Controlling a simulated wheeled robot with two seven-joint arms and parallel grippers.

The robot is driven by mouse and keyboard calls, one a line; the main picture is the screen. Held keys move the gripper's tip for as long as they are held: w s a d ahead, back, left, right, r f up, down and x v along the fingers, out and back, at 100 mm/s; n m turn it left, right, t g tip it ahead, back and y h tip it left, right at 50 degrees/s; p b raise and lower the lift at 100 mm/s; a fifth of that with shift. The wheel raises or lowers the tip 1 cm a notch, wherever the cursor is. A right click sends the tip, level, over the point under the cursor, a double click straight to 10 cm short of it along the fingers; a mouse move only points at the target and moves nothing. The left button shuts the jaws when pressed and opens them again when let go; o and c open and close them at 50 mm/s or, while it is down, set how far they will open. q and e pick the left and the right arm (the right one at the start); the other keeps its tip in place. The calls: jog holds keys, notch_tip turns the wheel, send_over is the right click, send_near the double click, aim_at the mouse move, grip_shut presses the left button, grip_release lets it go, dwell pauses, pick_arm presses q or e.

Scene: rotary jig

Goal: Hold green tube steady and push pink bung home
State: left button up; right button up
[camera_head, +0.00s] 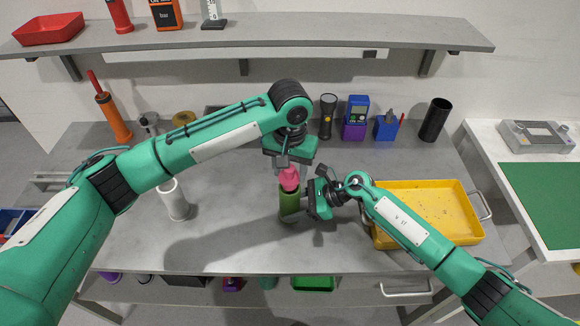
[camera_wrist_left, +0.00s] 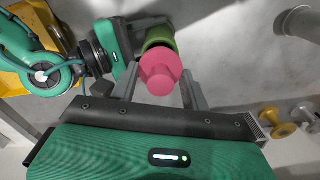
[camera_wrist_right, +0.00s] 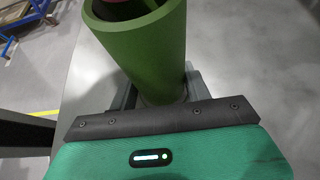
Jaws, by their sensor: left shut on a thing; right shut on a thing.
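The green tube (camera_head: 289,206) stands upright on the grey bench, near its middle. My right gripper (camera_head: 304,197) is shut on the tube from the right side; the right wrist view shows the tube (camera_wrist_right: 145,50) between its fingers. The pink bung (camera_head: 289,178) is at the tube's top mouth. My left gripper (camera_head: 284,166) is above the tube, shut on the bung; in the left wrist view the bung (camera_wrist_left: 160,72) is between its fingers, with the tube's green rim (camera_wrist_left: 158,38) behind it. A bit of pink shows at the tube's mouth in the right wrist view. How deep the bung sits is hidden.
A white cylinder (camera_head: 174,200) stands to the left on the bench. A yellow tray (camera_head: 462,232) lies at the right, partly under my right arm. A torch (camera_head: 327,116), a blue meter (camera_head: 356,112) and a black cylinder (camera_head: 435,120) stand along the back.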

aim_at(290, 179)
pick_arm(q)
jog(key=shift+f, duration=1.7)
jog(key=o, duration=1.1)
jog(key=shift+c, duration=0.2)
notch_tip(290, 179, up, 12)
jog(key=shift+r, duration=0.1)
pick_arm(e)
jog(key=o, duration=0.8)
